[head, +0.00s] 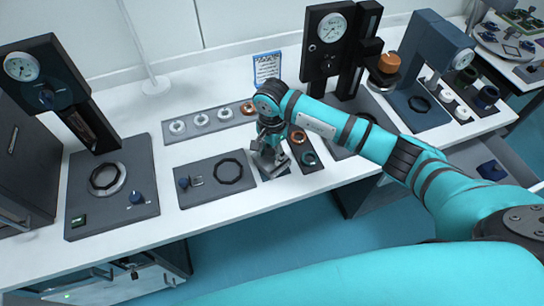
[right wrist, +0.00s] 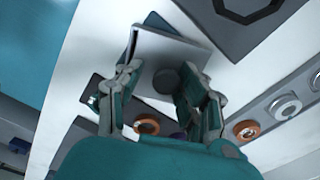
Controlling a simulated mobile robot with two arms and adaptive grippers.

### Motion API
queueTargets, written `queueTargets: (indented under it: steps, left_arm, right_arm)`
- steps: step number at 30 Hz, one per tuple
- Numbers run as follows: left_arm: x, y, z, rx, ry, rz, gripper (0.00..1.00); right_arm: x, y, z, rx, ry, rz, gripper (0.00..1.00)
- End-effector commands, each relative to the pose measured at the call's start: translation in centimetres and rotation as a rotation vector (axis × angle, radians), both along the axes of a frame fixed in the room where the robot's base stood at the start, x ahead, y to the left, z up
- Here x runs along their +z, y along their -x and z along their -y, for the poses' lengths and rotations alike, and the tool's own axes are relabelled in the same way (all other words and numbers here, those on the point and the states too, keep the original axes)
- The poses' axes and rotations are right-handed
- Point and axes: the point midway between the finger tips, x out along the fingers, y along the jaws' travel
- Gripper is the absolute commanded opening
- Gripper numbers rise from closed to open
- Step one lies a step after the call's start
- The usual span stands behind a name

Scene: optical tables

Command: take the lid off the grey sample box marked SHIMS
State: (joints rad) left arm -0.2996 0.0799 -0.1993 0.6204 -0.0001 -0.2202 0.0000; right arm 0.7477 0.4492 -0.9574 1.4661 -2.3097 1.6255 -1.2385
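A grey square sample box (right wrist: 172,48) shows in the right wrist view, on or above a dark blue mat. A dark round knob (right wrist: 167,82) stands out from its near part. No lettering on the box is readable. My right gripper (right wrist: 162,72) has its two fingers apart, one on either side of the knob; I see no clear grip on it. In the head view my right gripper (head: 268,160) points down at the table's front part and hides most of the box. My left gripper is not in view.
A dark plate with a black ring (head: 228,170) lies left of the gripper. A grey strip with several washers (head: 200,120) lies behind it. Orange and teal rings lie close by on its right. Gauge stands (head: 330,28) rise at the back. White tabletop (head: 150,250) is clear in front.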

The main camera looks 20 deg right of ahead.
Motion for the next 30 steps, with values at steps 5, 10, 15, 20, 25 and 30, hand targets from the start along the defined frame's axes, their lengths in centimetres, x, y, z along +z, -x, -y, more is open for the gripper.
queueTargets:
  steps: [5,10,15,20,25,30]
  left_arm:
    - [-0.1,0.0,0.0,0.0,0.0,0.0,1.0]
    - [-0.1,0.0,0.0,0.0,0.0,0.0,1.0]
    - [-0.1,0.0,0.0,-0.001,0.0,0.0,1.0]
    - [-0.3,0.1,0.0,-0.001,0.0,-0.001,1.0]
    - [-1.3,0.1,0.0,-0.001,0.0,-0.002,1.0]
    - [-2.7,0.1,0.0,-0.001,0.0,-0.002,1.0]
  right_arm:
    - [-0.4,0.4,0.1,0.0,0.005,-0.011,0.0]
    - [-0.6,0.5,0.2,0.0,0.007,-0.015,0.0]
    - [-0.6,0.5,0.2,0.0,0.008,-0.017,0.0]
    - [-0.5,0.5,0.2,0.001,0.009,-0.017,0.0]
    - [1.0,0.3,0.2,0.001,0.008,-0.01,0.0]
    - [2.9,1.6,0.2,0.003,0.007,-0.01,0.0]
